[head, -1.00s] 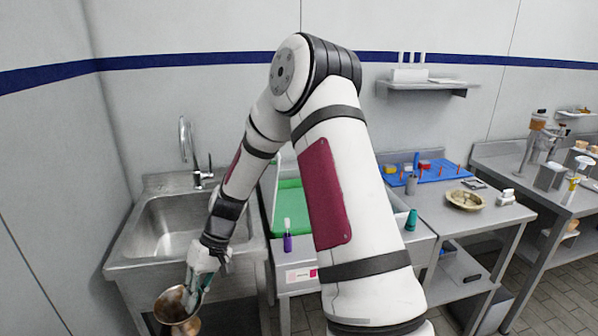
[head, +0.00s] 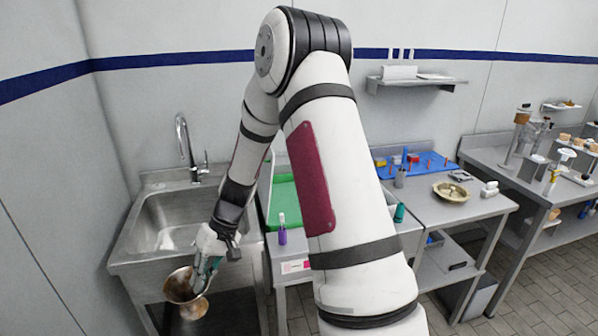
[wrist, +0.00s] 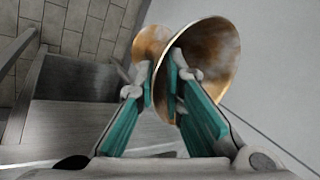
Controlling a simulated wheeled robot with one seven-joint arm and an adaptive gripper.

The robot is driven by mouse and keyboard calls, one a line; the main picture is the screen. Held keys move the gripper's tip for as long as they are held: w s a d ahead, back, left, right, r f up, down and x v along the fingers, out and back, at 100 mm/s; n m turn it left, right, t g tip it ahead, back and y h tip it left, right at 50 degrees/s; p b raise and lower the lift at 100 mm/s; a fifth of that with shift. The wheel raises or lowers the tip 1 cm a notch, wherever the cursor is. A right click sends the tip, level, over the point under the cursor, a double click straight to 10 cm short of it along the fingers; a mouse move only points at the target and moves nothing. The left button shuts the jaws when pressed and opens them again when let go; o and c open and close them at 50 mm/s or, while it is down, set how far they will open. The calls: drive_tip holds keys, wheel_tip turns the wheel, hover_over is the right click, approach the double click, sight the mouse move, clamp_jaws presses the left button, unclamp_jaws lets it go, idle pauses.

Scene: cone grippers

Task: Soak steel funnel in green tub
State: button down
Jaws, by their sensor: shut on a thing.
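The funnel (head: 184,287) is a brownish, coppery metal cone with a wide mouth. My gripper (head: 205,270) is shut on it and holds it in front of the sink, below the sink's rim. In the wrist view the funnel (wrist: 215,55) sits between the teal finger pads of my gripper (wrist: 165,85), with its wide mouth to the right. The green tub (head: 283,205) stands right of the sink, partly hidden behind my arm. Its inside is only partly visible.
The steel sink (head: 150,225) with a tall faucet (head: 183,140) is at the left. A purple bottle (head: 282,236) stands at the counter's front edge by the tub. A teal bottle (head: 400,213) and a beige bowl (head: 451,192) are farther right.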

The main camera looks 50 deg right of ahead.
drive_tip(key=s+d+r+m+t+h, duration=0.1)
drive_tip(key=d+m, duration=0.7)
drive_tip(key=d, duration=1)
drive_tip(key=s+d+r+m+t+h, duration=0.1)
drive_tip(key=s+d+m+t+h, duration=0.3)
drive_tip(key=d, duration=1.3)
drive_tip(key=s+m+h, duration=0.1)
drive_tip(key=m, duration=0.3)
drive_tip(key=shift+d+m, duration=0.3)
drive_tip(key=shift+d, duration=0.1)
